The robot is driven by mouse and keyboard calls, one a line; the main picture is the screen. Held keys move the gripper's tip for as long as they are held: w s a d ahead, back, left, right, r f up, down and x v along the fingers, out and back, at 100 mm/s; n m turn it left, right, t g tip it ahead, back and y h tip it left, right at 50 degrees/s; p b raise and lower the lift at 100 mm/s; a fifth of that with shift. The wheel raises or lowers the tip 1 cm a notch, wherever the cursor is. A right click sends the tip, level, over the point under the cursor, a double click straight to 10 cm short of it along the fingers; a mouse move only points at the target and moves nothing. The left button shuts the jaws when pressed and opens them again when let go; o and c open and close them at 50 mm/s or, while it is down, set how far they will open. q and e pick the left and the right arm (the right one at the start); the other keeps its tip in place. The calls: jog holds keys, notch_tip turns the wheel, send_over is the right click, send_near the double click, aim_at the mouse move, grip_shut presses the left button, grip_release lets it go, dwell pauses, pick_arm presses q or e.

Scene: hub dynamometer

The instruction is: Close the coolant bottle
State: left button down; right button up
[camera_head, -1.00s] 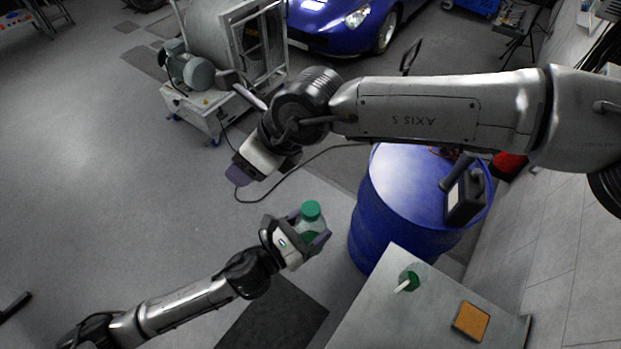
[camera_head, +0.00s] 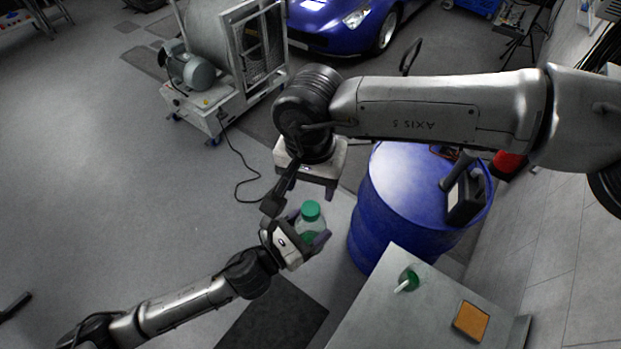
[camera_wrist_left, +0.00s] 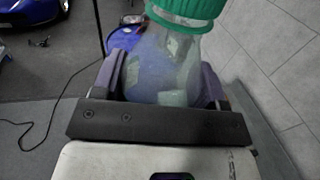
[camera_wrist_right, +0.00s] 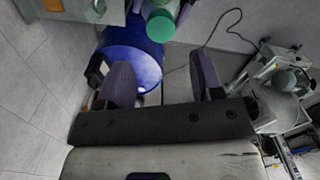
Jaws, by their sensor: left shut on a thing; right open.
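The coolant bottle (camera_head: 311,226) is clear with a green cap (camera_head: 311,210) on its top. My left gripper (camera_head: 310,241) is shut around the bottle's body and holds it up off the floor. In the left wrist view the bottle (camera_wrist_left: 163,66) stands between the fingers, with the cap (camera_wrist_left: 188,10) at the top edge. My right gripper (camera_head: 306,192) is open and empty, just above the bottle in the head view. In the right wrist view the cap (camera_wrist_right: 160,26) shows beyond the open fingers. Whether the cap sits tight cannot be told.
A blue drum (camera_head: 375,215) stands right of the bottle, with a dark handheld device (camera_head: 465,197) on top. A grey table (camera_head: 372,311) at the lower right carries a green-and-white item (camera_head: 408,281) and an orange pad (camera_head: 471,321). A motor cart (camera_head: 205,95) stands behind.

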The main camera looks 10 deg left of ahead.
aim_at(311, 208)
jog(key=shift+n, duration=0.3)
jog(key=shift+f, duration=4)
